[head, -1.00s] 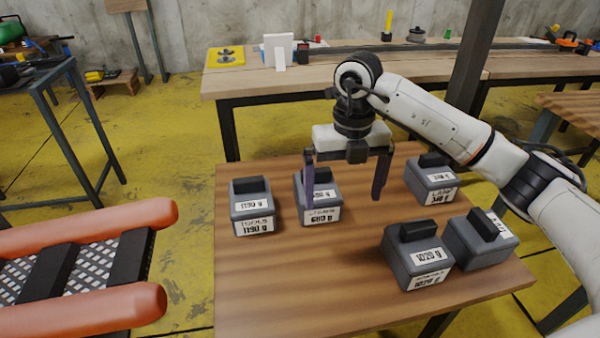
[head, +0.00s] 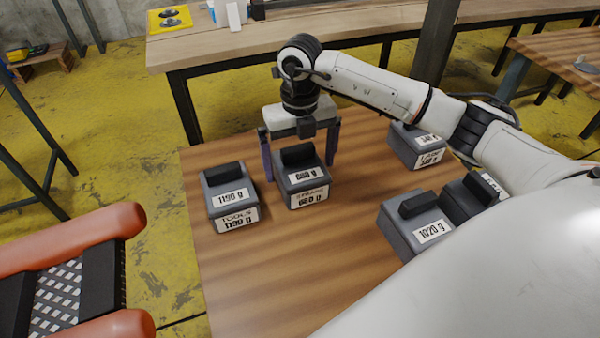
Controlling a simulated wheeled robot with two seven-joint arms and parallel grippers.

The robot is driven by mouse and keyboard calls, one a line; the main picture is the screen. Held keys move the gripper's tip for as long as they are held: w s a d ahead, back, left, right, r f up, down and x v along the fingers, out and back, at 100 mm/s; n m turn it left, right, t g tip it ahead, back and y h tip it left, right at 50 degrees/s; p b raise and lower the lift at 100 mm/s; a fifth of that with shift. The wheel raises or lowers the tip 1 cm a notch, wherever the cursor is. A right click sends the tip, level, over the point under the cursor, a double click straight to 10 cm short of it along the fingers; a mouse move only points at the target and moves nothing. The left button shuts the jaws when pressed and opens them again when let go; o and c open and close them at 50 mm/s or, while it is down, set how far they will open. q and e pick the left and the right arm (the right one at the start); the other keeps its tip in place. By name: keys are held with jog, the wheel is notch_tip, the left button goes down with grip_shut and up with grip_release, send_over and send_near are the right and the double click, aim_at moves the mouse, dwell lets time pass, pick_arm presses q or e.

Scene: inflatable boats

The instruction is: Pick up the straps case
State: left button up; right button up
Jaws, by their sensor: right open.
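The straps case (head: 306,186) is a grey box with a black handle on top. Its front label reads 680 g, and the word above the weight is blurred but looks like STRAPS. It stands upright on the brown wooden table (head: 270,270). My right gripper (head: 299,163) is open, with one finger to the left of this case and the other to its right. The case hides part of the gripper, and I cannot tell whether the fingers touch it. My left gripper is not in view.
The tools case (head: 232,200), marked 1190 g, stands close on the left. A 1020 g case (head: 415,232) and a dark case (head: 465,200) are at the right, with another case (head: 418,150) behind. An orange inflatable boat (head: 75,240) lies left of the table.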

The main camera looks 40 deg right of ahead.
aim_at(300, 163)
notch_tip(300, 163, down, 3)
jog(key=shift+f, duration=0.15)
jog(key=shift+w, duration=0.1)
jog(key=c, duration=1.7)
